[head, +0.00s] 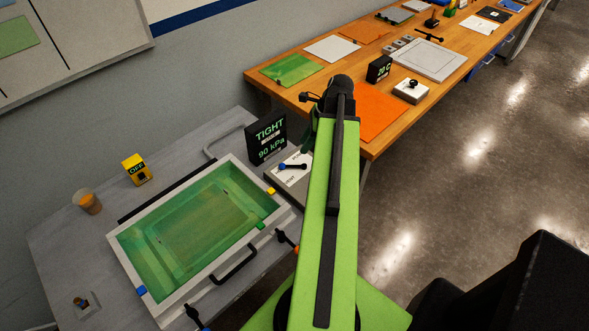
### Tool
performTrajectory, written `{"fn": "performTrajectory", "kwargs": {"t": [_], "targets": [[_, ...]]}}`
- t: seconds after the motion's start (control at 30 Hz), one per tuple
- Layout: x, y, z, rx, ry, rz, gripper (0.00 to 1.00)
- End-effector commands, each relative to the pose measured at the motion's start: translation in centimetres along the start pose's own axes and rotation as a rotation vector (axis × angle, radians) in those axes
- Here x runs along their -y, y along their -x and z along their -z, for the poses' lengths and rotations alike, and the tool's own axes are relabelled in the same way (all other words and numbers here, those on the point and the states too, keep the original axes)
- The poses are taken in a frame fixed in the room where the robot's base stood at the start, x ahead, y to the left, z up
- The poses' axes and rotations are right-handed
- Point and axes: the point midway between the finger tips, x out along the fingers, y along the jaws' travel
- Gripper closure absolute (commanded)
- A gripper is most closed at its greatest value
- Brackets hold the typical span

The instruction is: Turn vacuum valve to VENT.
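The vacuum valve (292,166) appears to be the small blue and black lever on a white-labelled grey block, right of the green bath, in the head view. Its lever lies roughly left to right, with the blue end at the left. The label's lettering is too small to read. A black display (267,138) behind it reads TIGHT and 90 kPa. My green arm rises just right of the valve and covers the right part of its block.
The bath (120,240) has a pale rim, clamps and a black handle on a grey table (60,240). An orange cup (88,202) and a yellow OFF box (137,169) stand left. A wooden bench (340,85) with sheets and devices lies behind. Open floor is right.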

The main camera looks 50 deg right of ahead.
Motion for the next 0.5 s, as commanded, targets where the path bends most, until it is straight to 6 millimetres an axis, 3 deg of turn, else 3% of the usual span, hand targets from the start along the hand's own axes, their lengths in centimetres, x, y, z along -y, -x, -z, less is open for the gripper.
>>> {"fn": "performTrajectory", "kwargs": {"t": [0.03,0.2,0.5], "targets": [[0.0,-2.3,0.4,0.0,0.001,-0.001,0.68],[0.0,-6.1,0.4,0.0,0.002,-0.001,0.68],[0.0,-10.4,0.2,0.0,0.001,0.0,0.68]]}}
